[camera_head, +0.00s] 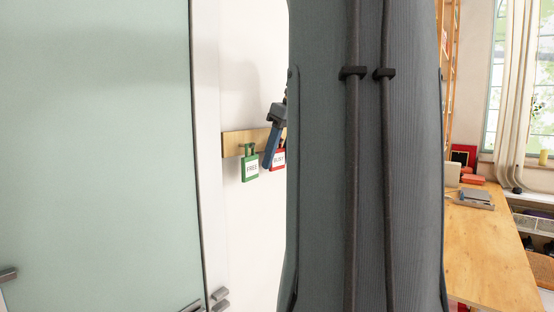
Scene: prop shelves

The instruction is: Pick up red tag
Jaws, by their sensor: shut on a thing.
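The red tag (279,158), with a white label that seems to read "BUSY", is at the right part of a small wooden strip on the white wall. Its right side is hidden behind my dark grey arm. My gripper (269,163) reaches down to the tag's left edge and is shut on it. Only a blue finger and part of the dark gripper body show. I cannot tell whether the tag still touches its hook. A green tag (251,166) marked "FREE" hangs just left of my gripper.
The wooden strip (232,144) is fixed to the wall. A pale green door or panel (95,130) fills the left.

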